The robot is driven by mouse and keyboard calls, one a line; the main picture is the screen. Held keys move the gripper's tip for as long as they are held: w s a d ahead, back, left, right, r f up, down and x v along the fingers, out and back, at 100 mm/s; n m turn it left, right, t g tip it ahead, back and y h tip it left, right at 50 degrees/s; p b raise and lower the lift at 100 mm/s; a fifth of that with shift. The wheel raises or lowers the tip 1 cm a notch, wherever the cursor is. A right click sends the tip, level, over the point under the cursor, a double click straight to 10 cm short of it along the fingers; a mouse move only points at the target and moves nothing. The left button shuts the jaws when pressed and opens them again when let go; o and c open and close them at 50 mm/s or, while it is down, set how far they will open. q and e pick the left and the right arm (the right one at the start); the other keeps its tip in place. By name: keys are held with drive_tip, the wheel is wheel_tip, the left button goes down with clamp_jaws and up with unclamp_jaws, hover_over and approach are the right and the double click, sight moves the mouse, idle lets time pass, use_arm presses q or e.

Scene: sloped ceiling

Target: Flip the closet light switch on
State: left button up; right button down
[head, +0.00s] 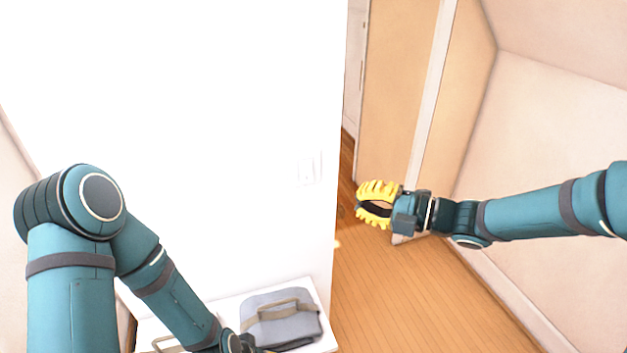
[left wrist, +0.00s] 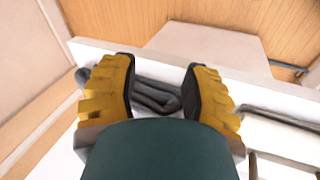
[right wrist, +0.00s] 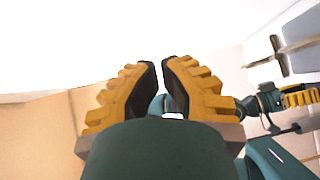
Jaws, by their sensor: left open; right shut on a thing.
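A white light switch (head: 309,168) is on the white wall near its right edge in the head view; its lever position is too faint to tell. My right gripper (head: 362,204) is to the right of the switch, past the wall's edge, and apart from it. Its yellow fingers curve toward each other, and their tips nearly meet in the right wrist view (right wrist: 161,66). I cannot make out anything between them. My left gripper (left wrist: 160,75) is open above the bag area; in the head view it is mostly cut off at the bottom edge.
A grey bag (head: 282,318) with a handle lies on a white surface (head: 230,300) against the wall, beside my left forearm. A wooden door panel (head: 398,80) stands behind my right gripper. The wooden floor (head: 420,300) below my right arm is clear.

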sight(306, 171)
drive_tip(key=shift+w+d+p+x, duration=0.2)
drive_tip(key=shift+w+x, duration=0.2)
drive_tip(key=shift+x, duration=1.75)
drive_tip(key=shift+w+d+p+x, duration=0.15)
drive_tip(key=shift+w+d+x, duration=0.2)
drive_tip(key=shift+x, duration=1.8)
drive_tip(key=shift+w+d+p+x, duration=0.15)
drive_tip(key=shift+w+x, duration=0.35)
drive_tip(key=shift+x, duration=1.6)
drive_tip(key=shift+f, duration=0.2)
